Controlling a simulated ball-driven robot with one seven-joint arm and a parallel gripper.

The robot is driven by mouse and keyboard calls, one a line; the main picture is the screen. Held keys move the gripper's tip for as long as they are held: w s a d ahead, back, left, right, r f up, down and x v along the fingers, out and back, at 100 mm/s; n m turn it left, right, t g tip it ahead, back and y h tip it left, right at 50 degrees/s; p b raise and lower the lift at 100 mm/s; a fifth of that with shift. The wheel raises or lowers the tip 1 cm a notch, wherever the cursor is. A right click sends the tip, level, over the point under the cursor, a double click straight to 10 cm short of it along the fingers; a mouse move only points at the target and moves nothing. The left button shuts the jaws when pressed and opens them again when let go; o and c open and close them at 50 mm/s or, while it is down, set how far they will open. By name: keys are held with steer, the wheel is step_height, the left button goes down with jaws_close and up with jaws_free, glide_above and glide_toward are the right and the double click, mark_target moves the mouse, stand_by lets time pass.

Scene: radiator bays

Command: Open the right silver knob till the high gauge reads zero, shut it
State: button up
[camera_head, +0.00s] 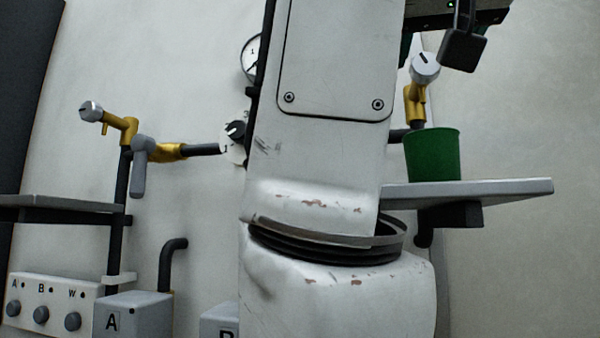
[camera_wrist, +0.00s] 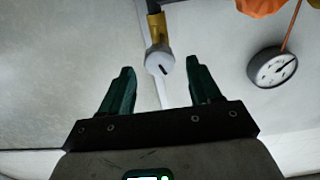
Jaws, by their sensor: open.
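The right silver knob (camera_head: 425,67) sits on top of a brass valve (camera_head: 414,100), above a green cup (camera_head: 433,156). A dark slot marks its face. In the wrist view the silver knob (camera_wrist: 159,62) appears between and beyond the fingertips of my gripper (camera_wrist: 160,72). The gripper is open, with a dark green finger on either side; I cannot tell whether they touch the knob. A round white gauge (camera_wrist: 272,67) shows at right in the wrist view; its reading is too small to tell. In the head view my arm partly hides a gauge (camera_head: 247,60).
The green cup stands on a grey shelf (camera_head: 520,188). At left are another silver knob (camera_head: 91,111) on a brass valve, a grey lever (camera_head: 140,165) and a black dial knob (camera_head: 236,130). A panel of several knobs (camera_head: 42,313) and grey box A (camera_head: 130,315) are below.

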steer(key=p+x, duration=0.2)
steer(key=x, duration=0.4)
steer(key=c, duration=1)
